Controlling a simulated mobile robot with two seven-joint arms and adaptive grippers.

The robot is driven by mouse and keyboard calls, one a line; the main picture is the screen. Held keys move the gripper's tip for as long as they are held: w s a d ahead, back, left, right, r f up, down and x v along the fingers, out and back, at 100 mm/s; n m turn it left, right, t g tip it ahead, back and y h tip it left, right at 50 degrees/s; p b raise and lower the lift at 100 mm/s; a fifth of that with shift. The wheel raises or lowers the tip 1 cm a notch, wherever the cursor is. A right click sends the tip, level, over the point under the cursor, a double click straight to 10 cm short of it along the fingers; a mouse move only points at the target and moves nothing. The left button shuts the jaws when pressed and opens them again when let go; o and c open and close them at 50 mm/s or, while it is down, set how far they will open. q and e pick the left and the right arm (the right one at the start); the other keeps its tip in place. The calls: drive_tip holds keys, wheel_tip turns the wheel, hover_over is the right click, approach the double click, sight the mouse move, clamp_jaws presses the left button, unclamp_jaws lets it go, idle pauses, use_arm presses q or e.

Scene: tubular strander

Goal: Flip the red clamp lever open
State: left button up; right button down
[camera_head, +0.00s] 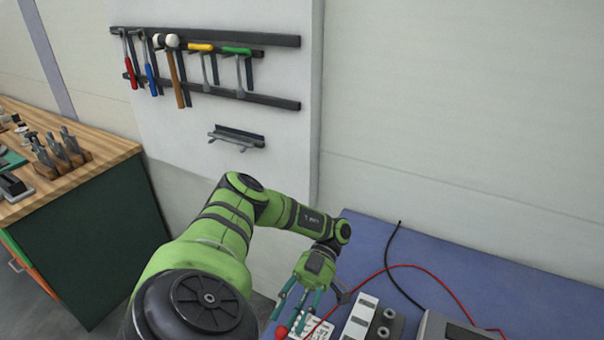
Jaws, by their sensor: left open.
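My left arm reaches over the blue bench (500,283) from the left. My left gripper (295,312) has teal fingers, spread open and pointing down near the bench's front left corner. No object shows between the fingers. A round red knob (281,332) shows at the bottom edge, just below the fingertips. I cannot tell whether it belongs to the red clamp lever, and no lever arm is clearly visible. I cannot tell whether the fingers touch the knob. My right gripper is out of view.
A white block (360,315), a dark fitting (387,324) and a grey box (450,327) stand right of the gripper. A red wire (440,282) and black cable (388,255) cross the bench. Tools hang on the wall rack (270,98). A wooden workbench (100,150) stands left.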

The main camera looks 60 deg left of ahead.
use_arm(q)
drive_tip(key=shift+v, duration=2.45)
drive_tip(key=shift+d, duration=0.1)
